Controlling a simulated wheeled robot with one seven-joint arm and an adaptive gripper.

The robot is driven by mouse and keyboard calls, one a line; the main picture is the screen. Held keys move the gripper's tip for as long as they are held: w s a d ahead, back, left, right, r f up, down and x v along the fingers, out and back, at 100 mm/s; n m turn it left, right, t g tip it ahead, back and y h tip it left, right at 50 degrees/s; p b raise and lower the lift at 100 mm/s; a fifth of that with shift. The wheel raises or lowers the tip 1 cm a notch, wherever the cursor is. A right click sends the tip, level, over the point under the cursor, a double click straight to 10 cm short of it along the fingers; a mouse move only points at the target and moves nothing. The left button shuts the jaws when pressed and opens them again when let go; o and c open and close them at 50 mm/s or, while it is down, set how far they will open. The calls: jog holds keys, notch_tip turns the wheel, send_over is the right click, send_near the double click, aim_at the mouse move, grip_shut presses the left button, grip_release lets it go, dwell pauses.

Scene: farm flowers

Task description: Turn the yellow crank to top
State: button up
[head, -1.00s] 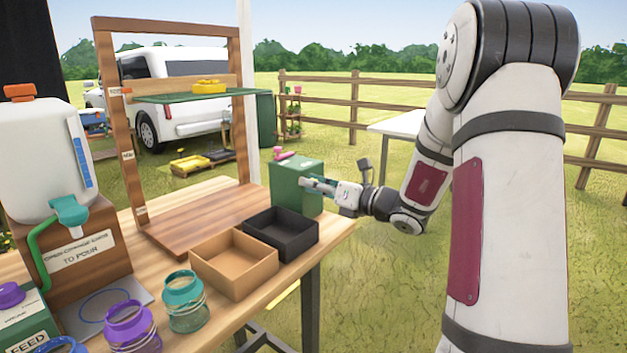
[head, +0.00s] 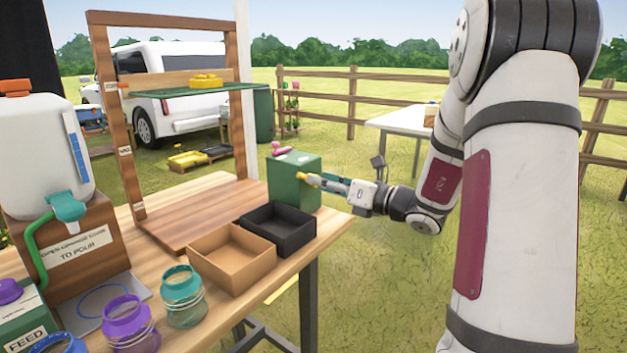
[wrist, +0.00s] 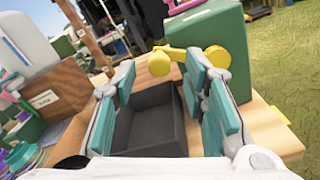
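The yellow crank (wrist: 190,57) is on the side of the green box (wrist: 215,38). In the wrist view its arm points left from the hub, with a round knob (wrist: 160,64) at the end. In the head view, yellow of the crank (head: 302,176) shows at the green box (head: 295,183), just beyond my fingertips. My gripper (head: 320,181) is at the box's right side. In the wrist view my gripper (wrist: 158,72) has its teal fingers spread wide, with nothing held. The knob appears just beyond the gap between them, and the right finger overlaps the hub area.
A black tray (head: 285,243) and a cardboard tray (head: 232,278) stand beside the green box on the wooden table (head: 318,238). A pink knob (head: 279,150) is on the box top. Jars and a wooden frame (head: 237,50) are farther left. Open grass lies right.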

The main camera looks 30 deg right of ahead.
jog(key=v, duration=0.8)
jog(key=shift+s, duration=0.2)
jog(key=shift+d, duration=0.1)
